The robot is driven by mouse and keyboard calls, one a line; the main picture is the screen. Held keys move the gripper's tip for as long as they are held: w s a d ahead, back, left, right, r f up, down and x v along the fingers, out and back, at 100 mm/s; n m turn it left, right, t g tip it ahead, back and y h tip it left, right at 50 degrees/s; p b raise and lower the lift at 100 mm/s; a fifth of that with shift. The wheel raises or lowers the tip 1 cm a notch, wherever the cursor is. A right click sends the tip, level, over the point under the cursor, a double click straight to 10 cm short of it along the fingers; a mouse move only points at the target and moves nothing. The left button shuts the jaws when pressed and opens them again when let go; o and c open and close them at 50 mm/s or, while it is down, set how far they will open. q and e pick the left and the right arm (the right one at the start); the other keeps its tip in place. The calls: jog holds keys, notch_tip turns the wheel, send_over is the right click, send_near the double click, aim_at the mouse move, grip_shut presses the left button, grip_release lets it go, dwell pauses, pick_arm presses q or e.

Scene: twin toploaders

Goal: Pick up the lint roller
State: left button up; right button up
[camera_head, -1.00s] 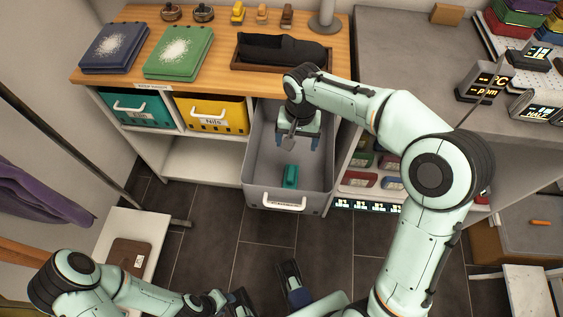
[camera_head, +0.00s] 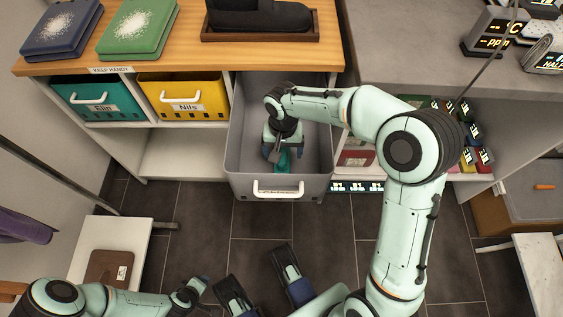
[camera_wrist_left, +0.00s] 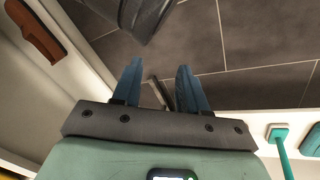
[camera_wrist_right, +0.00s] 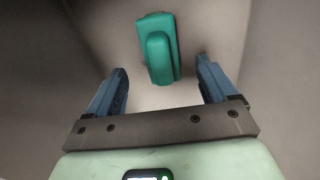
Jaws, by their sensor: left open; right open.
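A teal object (camera_head: 288,162) with a raised, rounded top lies on the floor of the open grey drawer (camera_head: 243,172); I cannot tell from its shape whether it is the lint roller. In the right wrist view the teal object (camera_wrist_right: 159,50) lies ahead of the fingertips, in line with the gap between them. My right gripper (camera_head: 283,154) is open and empty, reaching down into the drawer and partly covering the object in the head view. My left gripper (camera_wrist_left: 159,66) is open and empty, away from the drawer. A second teal-handled item (camera_wrist_left: 280,140) shows in the left wrist view.
The drawer walls enclose my right gripper. A teal bin (camera_head: 88,97) and a yellow bin (camera_head: 185,96) sit left of the drawer. A wooden counter (camera_head: 190,45) above holds a dark object in a tray (camera_head: 262,34).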

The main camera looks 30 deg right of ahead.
aim_at(282, 159)
jog(key=shift+f+b, duration=1)
jog(key=shift+f, duration=1.75)
pick_arm(q)
jog(key=shift+g, duration=0.8)
jog(key=s+f, duration=0.3)
jog(key=s, duration=0.1)
jog(key=shift+a+f, duration=0.35)
pick_arm(e)
jog(key=shift+c, duration=0.3)
